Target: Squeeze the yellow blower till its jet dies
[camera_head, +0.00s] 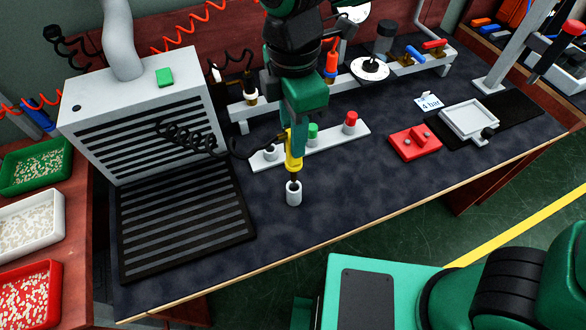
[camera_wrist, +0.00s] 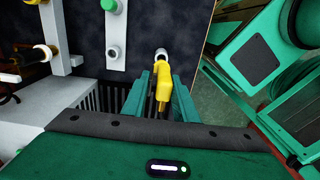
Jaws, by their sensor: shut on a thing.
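The yellow blower (camera_head: 293,155) hangs from a black coiled hose, with its nozzle pointing down. My gripper (camera_head: 297,140) is shut on it. Below the nozzle a small white cylinder (camera_head: 294,194) stands on the dark mat; I cannot tell whether the nozzle tip touches it or enters it. In the wrist view the blower (camera_wrist: 165,82) sits between my green fingers, its tip at the white cylinder (camera_wrist: 160,53). No air jet shows in either view.
A grey slatted hood (camera_head: 150,110) and a black grate (camera_head: 180,225) stand at left. A white strip (camera_head: 330,143) with coloured buttons lies behind the blower. A red block (camera_head: 414,142) and a grey tray (camera_head: 468,120) are at right. The front middle of the mat is clear.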

